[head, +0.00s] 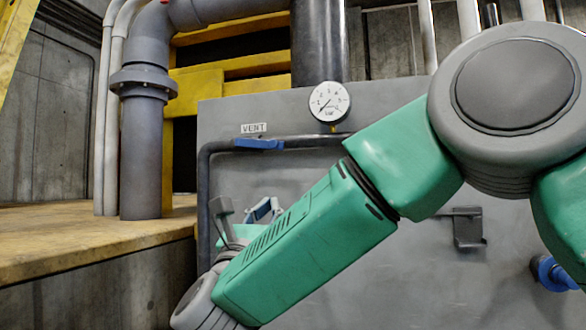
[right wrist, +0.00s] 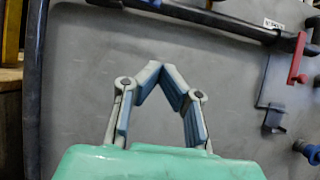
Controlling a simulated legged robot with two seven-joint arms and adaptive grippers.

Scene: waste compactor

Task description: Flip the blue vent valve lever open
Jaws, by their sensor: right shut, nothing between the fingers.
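The blue vent valve lever (head: 260,144) lies along the horizontal dark pipe on the grey panel, just under the VENT label (head: 254,128). In the right wrist view, a bit of blue on the pipe at the top edge (right wrist: 150,3) looks like the same lever, mostly cut off. My right gripper (head: 264,207) is below the lever in the head view, partly hidden by my green arm. It is shut and empty, apart from the lever; its fingertips show in front of the bare panel in the right wrist view (right wrist: 162,70). My left gripper is not in view.
A pressure gauge (head: 329,102) stands right of the lever. A red lever (right wrist: 298,58) on another pipe and a blue knob (right wrist: 310,152) are at the right. A yellow-brown ledge (head: 90,235) and thick grey pipe (head: 141,150) are at the left.

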